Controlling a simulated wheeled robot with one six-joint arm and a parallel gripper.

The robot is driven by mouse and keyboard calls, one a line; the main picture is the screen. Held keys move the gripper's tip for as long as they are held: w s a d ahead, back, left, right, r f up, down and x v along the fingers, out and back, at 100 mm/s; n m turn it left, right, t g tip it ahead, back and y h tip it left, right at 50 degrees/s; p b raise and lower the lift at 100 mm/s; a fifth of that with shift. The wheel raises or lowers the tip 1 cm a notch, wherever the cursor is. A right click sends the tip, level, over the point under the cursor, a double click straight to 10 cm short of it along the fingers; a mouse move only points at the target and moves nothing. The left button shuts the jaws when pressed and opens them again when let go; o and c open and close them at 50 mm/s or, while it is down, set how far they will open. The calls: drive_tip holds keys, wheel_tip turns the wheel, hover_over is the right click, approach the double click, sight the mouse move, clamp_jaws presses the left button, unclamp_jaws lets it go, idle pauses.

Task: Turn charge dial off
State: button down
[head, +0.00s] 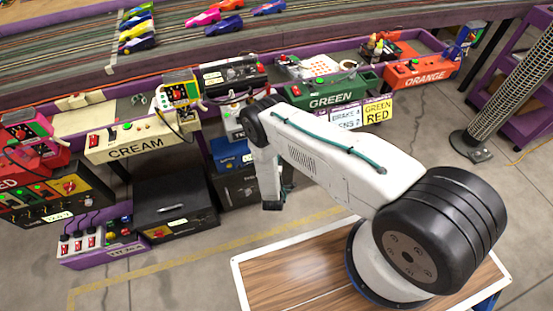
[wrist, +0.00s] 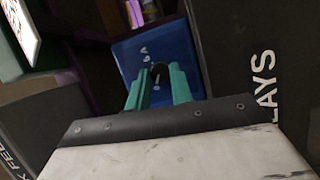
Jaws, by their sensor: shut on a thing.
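The charge dial (wrist: 158,70) is a small black knob on the face of a blue box (wrist: 132,54), with small white markings around it. In the wrist view my gripper (wrist: 157,76) has its two teal fingers on either side of the knob, shut on it. The knob's pointer setting is too small and too covered to read. In the head view the blue box (head: 231,154) stands under the bench, left of my white arm. My fingers and the dial are hidden there.
A black box (head: 240,188) lettered "LAYS" in the wrist view (wrist: 264,85) stands close beside the blue box. Another black box (head: 174,205) stands to the left. The CREAM (head: 140,138) and GREEN (head: 330,95) units stand above.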

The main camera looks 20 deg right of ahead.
drive_tip(key=shift+n, duration=0.5)
drive_tip(key=c, duration=1.2)
unclamp_jaws()
drive_tip(key=shift+a, duration=0.1)
drive_tip(key=shift+c, duration=0.2)
drive_tip(key=v, duration=0.7)
drive_tip(key=shift+s+f, duration=0.2)
drive_tip(key=shift+s, duration=0.1)
drive_tip(key=shift+a, duration=0.1)
